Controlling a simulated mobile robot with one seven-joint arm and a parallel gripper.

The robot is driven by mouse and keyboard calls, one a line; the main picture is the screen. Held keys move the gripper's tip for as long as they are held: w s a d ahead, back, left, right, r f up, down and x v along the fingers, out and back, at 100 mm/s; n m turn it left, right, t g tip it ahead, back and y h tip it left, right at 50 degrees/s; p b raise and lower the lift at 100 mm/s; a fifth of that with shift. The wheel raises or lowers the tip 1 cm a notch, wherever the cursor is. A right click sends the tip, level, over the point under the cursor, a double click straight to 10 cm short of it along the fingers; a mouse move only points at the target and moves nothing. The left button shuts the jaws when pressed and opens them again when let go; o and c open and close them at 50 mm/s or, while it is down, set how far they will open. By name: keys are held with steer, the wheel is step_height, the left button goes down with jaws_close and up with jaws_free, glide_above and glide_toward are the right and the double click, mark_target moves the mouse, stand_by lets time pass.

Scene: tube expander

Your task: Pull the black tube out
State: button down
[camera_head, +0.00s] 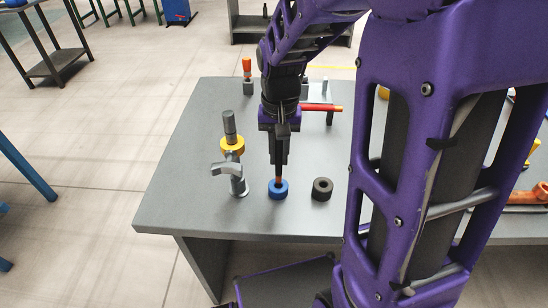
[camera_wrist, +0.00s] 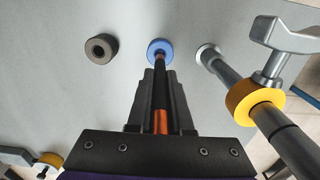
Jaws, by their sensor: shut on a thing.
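My gripper (camera_head: 278,162) points straight down over the table and is shut on a slim upright dark tube (camera_wrist: 161,120), which looks to be the black tube. Copper-orange parts of it show above the fingers in the wrist view and just below them in the head view. Its lower end meets a blue ring (camera_head: 278,189), also seen in the wrist view (camera_wrist: 160,47). Whether the end sits inside the ring is hidden. My gripper (camera_wrist: 160,85) covers most of the tube's middle.
Left of my gripper stands a metal post with a yellow collar (camera_head: 232,144) and a grey handle (camera_head: 226,168). A black ring (camera_head: 322,188) lies to the right. Behind are an orange-topped tool (camera_head: 247,70) and a red rod (camera_head: 322,107). The table's front left (camera_head: 175,205) is clear.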

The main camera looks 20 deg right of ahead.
steer(key=shift+r+p, duration=1.55)
steer(key=shift+r, duration=2.3)
